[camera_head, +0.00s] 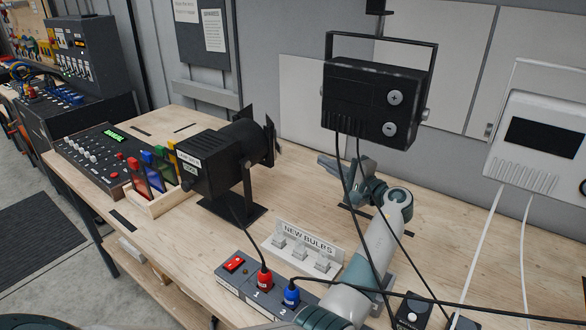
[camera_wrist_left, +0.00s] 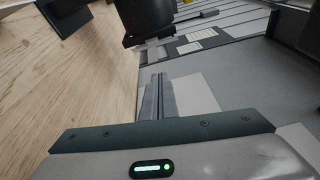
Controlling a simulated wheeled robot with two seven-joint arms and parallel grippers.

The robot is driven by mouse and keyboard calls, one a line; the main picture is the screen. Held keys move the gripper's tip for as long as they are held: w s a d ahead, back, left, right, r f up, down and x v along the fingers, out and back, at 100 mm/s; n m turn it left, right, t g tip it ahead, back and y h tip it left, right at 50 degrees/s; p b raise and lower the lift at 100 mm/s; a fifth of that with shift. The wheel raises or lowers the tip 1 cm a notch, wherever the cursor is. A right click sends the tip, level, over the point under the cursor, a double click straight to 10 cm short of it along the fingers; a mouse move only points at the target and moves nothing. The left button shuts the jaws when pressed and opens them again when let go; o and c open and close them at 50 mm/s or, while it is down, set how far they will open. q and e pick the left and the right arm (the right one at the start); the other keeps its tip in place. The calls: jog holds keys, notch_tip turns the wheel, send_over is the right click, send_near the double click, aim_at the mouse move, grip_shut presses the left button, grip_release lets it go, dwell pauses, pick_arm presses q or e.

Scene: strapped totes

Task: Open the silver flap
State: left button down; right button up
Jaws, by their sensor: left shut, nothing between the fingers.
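I cannot make out a flap that is clearly silver. A black lamp (camera_head: 215,165) stands on the bench, with dark flaps (camera_head: 271,140) at its front end, facing right toward the wall. My left gripper (camera_head: 324,164) is to the right of the lamp, below the hanging black floodlight, apart from the lamp's flaps. It is shut and empty. In the left wrist view its closed fingers (camera_wrist_left: 157,88) point toward a dark rounded body (camera_wrist_left: 145,15), probably part of the lamp. My right gripper is not in view.
The black floodlight (camera_head: 376,95) hangs above my left arm, its cables crossing in front. A "NEW BULBS" holder (camera_head: 308,240), a switch box (camera_head: 250,285) and a control desk (camera_head: 110,155) stand on the wooden bench (camera_head: 150,245). A white unit (camera_head: 535,140) is at right.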

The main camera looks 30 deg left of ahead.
pick_arm(q)
jog(key=shift+w+f+n, duration=0.1)
jog(key=shift+w+n, duration=0.1)
jog(key=shift+n, duration=0.6)
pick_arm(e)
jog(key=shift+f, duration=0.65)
pick_arm(q)
jog(key=shift+a, duration=0.15)
